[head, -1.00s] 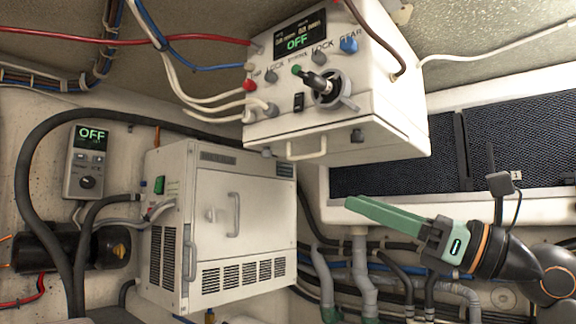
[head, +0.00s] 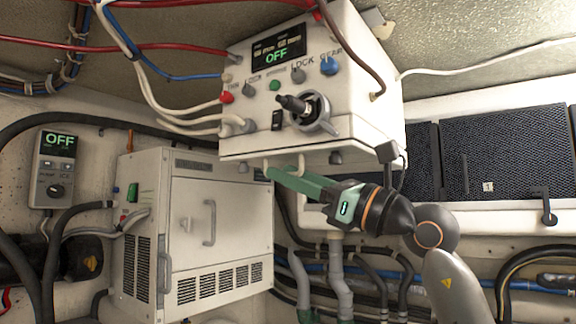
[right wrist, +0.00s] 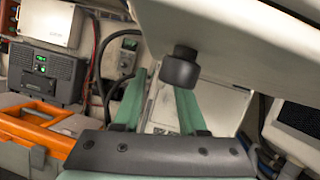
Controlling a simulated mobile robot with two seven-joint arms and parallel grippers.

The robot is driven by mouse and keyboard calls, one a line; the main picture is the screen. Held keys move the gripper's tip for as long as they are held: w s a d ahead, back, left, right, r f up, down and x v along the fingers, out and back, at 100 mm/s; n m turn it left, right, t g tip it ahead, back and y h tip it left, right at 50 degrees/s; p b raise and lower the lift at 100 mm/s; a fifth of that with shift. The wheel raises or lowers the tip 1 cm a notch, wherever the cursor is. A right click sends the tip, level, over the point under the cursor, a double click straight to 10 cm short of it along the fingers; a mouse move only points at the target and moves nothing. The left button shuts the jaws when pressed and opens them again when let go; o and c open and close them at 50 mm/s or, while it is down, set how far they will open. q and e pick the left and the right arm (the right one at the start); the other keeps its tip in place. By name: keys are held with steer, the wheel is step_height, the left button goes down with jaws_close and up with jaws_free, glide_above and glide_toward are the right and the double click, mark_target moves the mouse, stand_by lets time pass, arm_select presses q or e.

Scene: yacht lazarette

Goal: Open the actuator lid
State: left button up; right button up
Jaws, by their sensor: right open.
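A white control box (head: 238,110) hangs from the ceiling, with an OFF display, knobs and a black lever on its front. A hinged-looking lower panel (head: 318,141) on it carries a pale bar handle (head: 300,163); I take this panel as the lid, and it looks shut. My right gripper (head: 270,173) is open, with green fingers pointing left just below this handle; I cannot tell whether they touch. In the right wrist view, the fingers (right wrist: 158,105) are spread below the box's pale underside (right wrist: 230,35) and a dark round knob (right wrist: 180,68). My left gripper is not in view.
A white vented cabinet (head: 185,215) with bar handles stands below left, close to the fingertips. Pipes and hoses (head: 345,280) run below my right arm. A dark mesh panel (head: 505,155) is at right. An orange-edged case (right wrist: 35,130) shows in the right wrist view.

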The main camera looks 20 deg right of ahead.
steer(key=shift+w+a+r, duration=0.1)
steer(key=shift+w+a, duration=0.15)
steer(key=shift+c, duration=0.3)
jaws_close()
stand_by(1.0)
